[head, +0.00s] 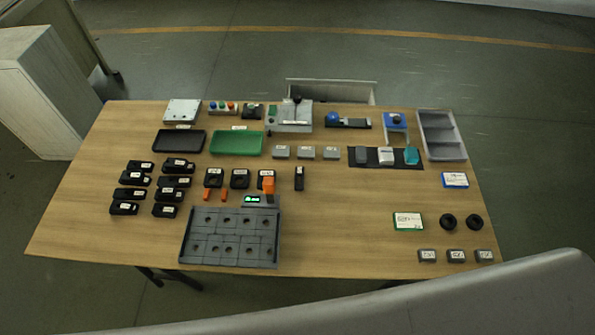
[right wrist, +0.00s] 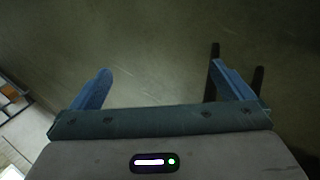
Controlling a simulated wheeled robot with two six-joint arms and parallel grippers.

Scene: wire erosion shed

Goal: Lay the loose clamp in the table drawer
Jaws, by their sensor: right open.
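I cannot tell for certain which piece is the loose clamp. A narrow black labelled piece (head: 299,178) stands alone near the middle of the wooden table (head: 340,230) in the head view. Several black labelled blocks (head: 132,194) sit in two columns at the left. An open drawer-like tray (head: 330,87) sticks out beyond the table's far edge; its inside is mostly hidden. My right gripper (right wrist: 160,72) shows only in the right wrist view, with blue fingers spread and nothing between them, above the floor. My left gripper is in no view.
A dark grey plate with round holes (head: 228,247) lies at the front, left of centre. Black (head: 179,142) and green (head: 237,143) trays and a grey compartment bin (head: 422,148) stand farther back. A cabinet (head: 40,90) stands left of the table. The table's front middle is clear.

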